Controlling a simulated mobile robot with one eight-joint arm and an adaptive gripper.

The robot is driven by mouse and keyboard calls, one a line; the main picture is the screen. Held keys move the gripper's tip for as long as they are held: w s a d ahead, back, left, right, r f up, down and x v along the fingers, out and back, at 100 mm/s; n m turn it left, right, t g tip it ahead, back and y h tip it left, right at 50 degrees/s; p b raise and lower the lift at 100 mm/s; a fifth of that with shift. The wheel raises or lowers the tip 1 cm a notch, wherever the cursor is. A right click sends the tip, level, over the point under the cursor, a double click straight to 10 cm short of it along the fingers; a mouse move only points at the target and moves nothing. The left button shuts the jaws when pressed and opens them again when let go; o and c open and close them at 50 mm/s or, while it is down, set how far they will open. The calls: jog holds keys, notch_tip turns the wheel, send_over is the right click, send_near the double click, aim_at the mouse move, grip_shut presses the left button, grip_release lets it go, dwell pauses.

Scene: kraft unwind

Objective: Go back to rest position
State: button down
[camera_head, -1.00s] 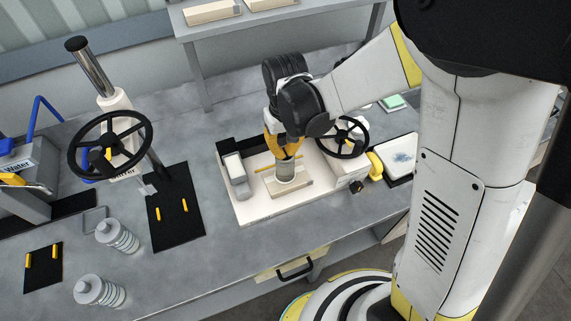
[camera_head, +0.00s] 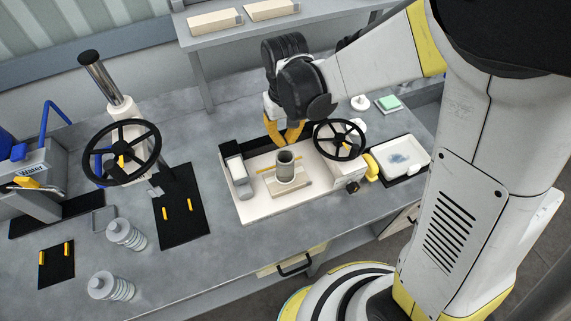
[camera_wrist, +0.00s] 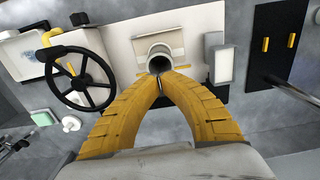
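My gripper (camera_head: 285,138) hangs above and behind the white press-like station on the bench. Its two yellow fingers curve inward, and their tips meet in the wrist view (camera_wrist: 160,82) with nothing between them. A grey hollow cylinder (camera_head: 285,170) stands upright on a pale block (camera_head: 303,184) inside the station (camera_head: 249,208). In the wrist view the cylinder's open mouth (camera_wrist: 159,62) appears just beyond the fingertips, apart from them as the head view shows.
A black handwheel (camera_head: 340,139) stands just right of the gripper. Another handwheel (camera_head: 122,152) is on a column at the left. Clear bottles (camera_head: 125,234) stand on the front left of the bench. A white tray (camera_head: 412,151) lies at right. A shelf (camera_head: 235,36) runs behind.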

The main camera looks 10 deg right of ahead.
dwell(0.4)
jog(key=shift+d+b, duration=0.35)
jog(key=shift+b, duration=0.25)
jog(key=s+d+f+m+t+b, duration=0.2)
jog(key=s+d+t+b, duration=0.5)
jog(key=b, duration=0.9)
jog(key=s+d+m, duration=0.1)
jog(key=s+d, duration=0.2)
jog(key=d, duration=0.2)
jog(key=shift+s+d+f, duration=0.2)
jog(key=shift+s+d, duration=0.2)
